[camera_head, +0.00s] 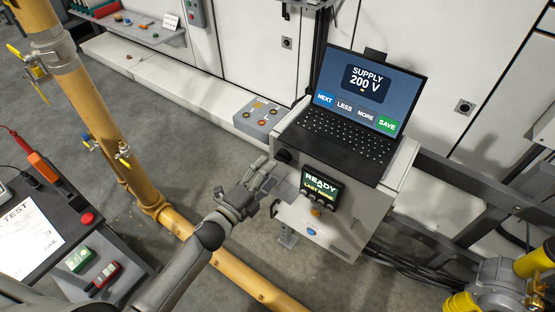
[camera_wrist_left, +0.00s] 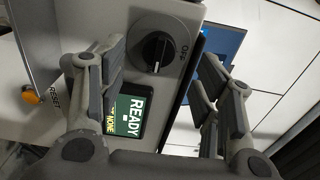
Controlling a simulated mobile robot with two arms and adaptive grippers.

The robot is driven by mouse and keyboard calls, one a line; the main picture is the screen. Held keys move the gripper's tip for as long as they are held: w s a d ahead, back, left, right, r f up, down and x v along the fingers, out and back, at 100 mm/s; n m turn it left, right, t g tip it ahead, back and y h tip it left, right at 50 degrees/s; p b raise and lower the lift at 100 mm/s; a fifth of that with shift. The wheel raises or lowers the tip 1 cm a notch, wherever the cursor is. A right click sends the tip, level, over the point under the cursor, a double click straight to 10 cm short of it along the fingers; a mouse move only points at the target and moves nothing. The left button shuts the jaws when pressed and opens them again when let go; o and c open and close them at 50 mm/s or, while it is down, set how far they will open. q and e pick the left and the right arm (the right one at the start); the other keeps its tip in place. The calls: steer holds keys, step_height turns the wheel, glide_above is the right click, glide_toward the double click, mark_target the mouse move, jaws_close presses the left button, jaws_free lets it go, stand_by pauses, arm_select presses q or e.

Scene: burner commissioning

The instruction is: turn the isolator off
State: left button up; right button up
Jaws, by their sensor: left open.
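The isolator is a round black rotary knob (camera_wrist_left: 155,48) on the grey control box (camera_wrist_left: 190,14), with an OFF label to its right in the left wrist view. Its grip bar runs roughly up and down in that view, with a pale mark, and does not point at the OFF label. In the head view the knob (camera_head: 283,157) is a dark shape at the box's upper left. My left gripper (camera_head: 264,174) is open and empty, just left of the box. In the wrist view its fingers (camera_wrist_left: 165,65) stand apart on either side of the knob, without visible contact. My right gripper is not in view.
A display reading READY (camera_head: 320,186) sits beside the knob, with an orange button (camera_head: 316,212) below. A laptop (camera_head: 345,124) stands on the box. A yellow pipe (camera_head: 100,115) rises at left. A grey button box (camera_head: 257,117) lies behind the gripper.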

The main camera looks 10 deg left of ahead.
mark_target(278, 160)
arm_select(q)
steer(key=x, duration=0.6)
steer(key=c, duration=1)
